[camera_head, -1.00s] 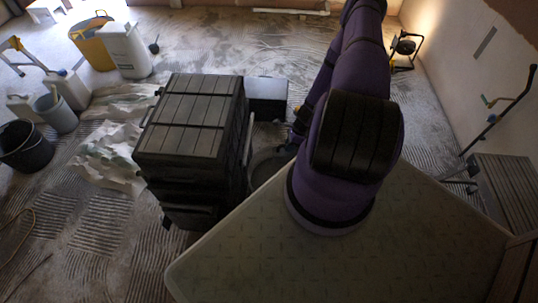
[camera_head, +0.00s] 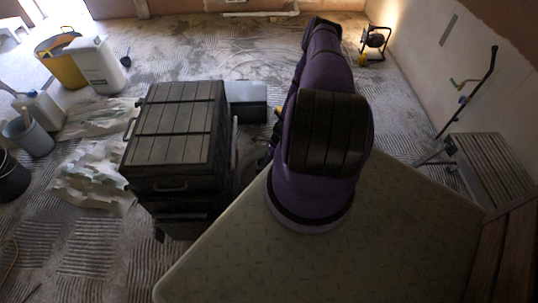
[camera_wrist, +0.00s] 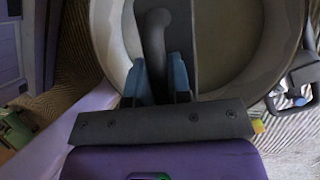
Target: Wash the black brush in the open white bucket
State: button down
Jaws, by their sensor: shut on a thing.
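In the wrist view my gripper (camera_wrist: 158,80) is shut on the dark, curved handle of the black brush (camera_wrist: 155,35). Its blue fingertips sit on either side of the handle. The open white bucket (camera_wrist: 284,65) lies beyond the fingers, its round pale rim filling much of the view, and the brush shows over its opening. A dark flat strip crosses the opening behind the handle. I cannot tell whether the bristles touch anything inside. In the head view my purple arm hides most of the gripper and brush, and the bucket is largely hidden behind the black toolbox.
A black toolbox stack (camera_head: 178,130) stands left of my arm, with a dark case (camera_head: 247,100) behind it. A white jerrycan (camera_head: 98,66), yellow tub (camera_head: 66,72) and grey bucket (camera_head: 30,138) stand at left. A wooden bench (camera_head: 490,165) is at right.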

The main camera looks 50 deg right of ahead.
notch_tip(320, 180, down, 14)
jog(key=shift+r, duration=0.15)
dwell(0.7)
jog(key=shift+s+d, duration=0.15)
